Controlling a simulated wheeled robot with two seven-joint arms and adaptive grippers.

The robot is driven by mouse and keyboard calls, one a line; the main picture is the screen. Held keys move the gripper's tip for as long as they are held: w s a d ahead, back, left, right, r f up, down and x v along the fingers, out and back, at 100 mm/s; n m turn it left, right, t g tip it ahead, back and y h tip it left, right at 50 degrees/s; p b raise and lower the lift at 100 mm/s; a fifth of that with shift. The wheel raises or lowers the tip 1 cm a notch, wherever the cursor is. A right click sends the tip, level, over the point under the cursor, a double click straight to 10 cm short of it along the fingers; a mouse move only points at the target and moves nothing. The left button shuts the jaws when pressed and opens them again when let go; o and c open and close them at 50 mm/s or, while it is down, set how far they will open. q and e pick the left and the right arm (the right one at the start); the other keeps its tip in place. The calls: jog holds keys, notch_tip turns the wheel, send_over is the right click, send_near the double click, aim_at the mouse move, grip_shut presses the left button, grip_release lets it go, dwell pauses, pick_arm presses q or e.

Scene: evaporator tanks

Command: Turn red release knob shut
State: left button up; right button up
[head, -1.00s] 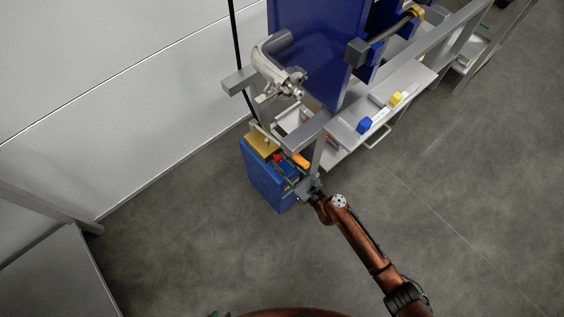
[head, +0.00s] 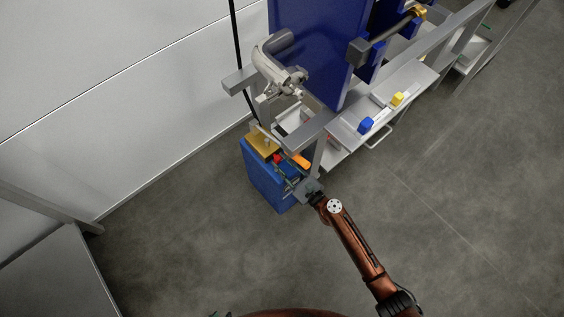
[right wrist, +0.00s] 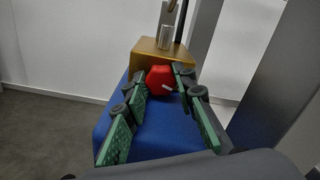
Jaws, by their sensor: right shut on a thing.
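The red release knob (right wrist: 160,79) sits at the front of the brass-coloured block on the blue box, with a small white mark on its side. In the head view the knob (head: 277,158) is a small red spot. My right gripper (right wrist: 160,88) has its green-padded fingers on either side of the knob and is shut on it. In the head view the right gripper (head: 290,168) reaches over the blue box from the lower right. Only a sliver of my left gripper (head: 214,314) shows at the bottom edge, so its jaws cannot be judged.
The blue box (head: 262,180) stands on the floor below the tank frame. A grey post (head: 317,155) rises close beside my right gripper. A metal tap (head: 278,70) and blue tank panel (head: 310,45) are above. The floor in front is clear.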

jog(key=o, duration=1.2)
jog(key=shift+c, duration=0.2)
